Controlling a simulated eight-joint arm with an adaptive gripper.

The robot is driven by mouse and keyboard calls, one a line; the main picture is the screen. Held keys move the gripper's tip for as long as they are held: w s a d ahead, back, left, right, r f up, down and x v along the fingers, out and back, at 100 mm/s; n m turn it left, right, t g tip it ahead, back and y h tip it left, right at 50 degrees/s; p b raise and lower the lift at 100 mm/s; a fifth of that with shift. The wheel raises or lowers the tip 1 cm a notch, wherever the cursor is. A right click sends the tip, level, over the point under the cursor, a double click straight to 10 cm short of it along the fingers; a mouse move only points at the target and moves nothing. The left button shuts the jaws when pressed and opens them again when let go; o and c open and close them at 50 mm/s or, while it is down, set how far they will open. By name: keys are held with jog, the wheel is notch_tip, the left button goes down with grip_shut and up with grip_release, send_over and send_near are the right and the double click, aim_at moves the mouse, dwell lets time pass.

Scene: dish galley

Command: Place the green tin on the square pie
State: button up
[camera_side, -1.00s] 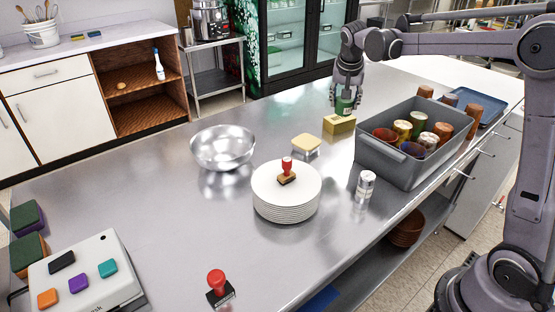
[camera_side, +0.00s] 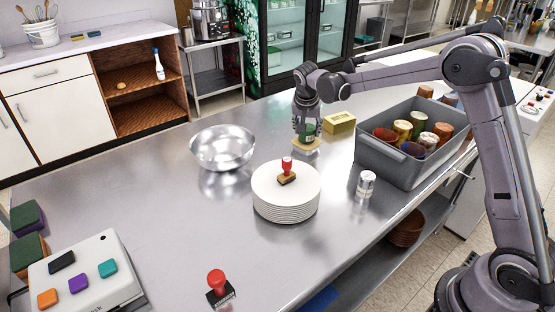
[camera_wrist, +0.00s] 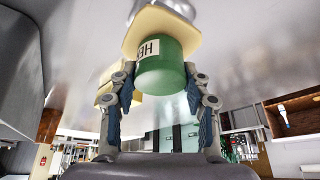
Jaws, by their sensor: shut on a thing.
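The green tin (camera_side: 307,130) is between the fingers of my gripper (camera_side: 306,123), which is shut on it. In the wrist view the tin (camera_wrist: 162,73) shows a white label with dark letters. The square pie (camera_side: 305,145) is a pale yellow square slab on the steel counter, directly below the tin. In the wrist view the pie (camera_wrist: 150,30) shows just beyond the tin's far end. The tin is at the pie's top or very close to it; I cannot tell if they touch.
A yellow block (camera_side: 339,122) sits close behind on the right. A grey bin (camera_side: 383,165) of several cans stands to the right. A metal bowl (camera_side: 222,148) is on the left. A plate stack (camera_side: 285,205) with a red-handled stamp and a white shaker (camera_side: 365,186) are in front.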

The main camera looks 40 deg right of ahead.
jog(key=shift+f, duration=0.3)
jog(key=o, duration=1.2)
jog(key=v, duration=1.2)
jog(key=s+a+r+n+t+y, duration=0.1)
jog(key=s+a+n, duration=0.15)
jog(key=s, duration=0.45)
jog(key=s+a+r+n+t+y, duration=0.1)
jog(key=s+n, duration=0.2)
jog(key=s, duration=0.5)
jog(key=shift+s+a+f+n+t+y, duration=0.35)
jog(key=shift+s+a+f+n, duration=0.45)
jog(key=shift+s, duration=1.2)
jog(key=shift+s+a+f+n+t+y, duration=0.35)
jog(key=shift+s+f+n, duration=0.75)
jog(key=shift+s, duration=0.9)
jog(key=shift+s+a+f+n+t+y, duration=0.2)
jog(key=shift+s+a+f+n+t, duration=0.4)
jog(key=shift+s+f, duration=1)
jog(key=shift+s+r, duration=0.35)
jog(key=shift+r, duration=0.1)
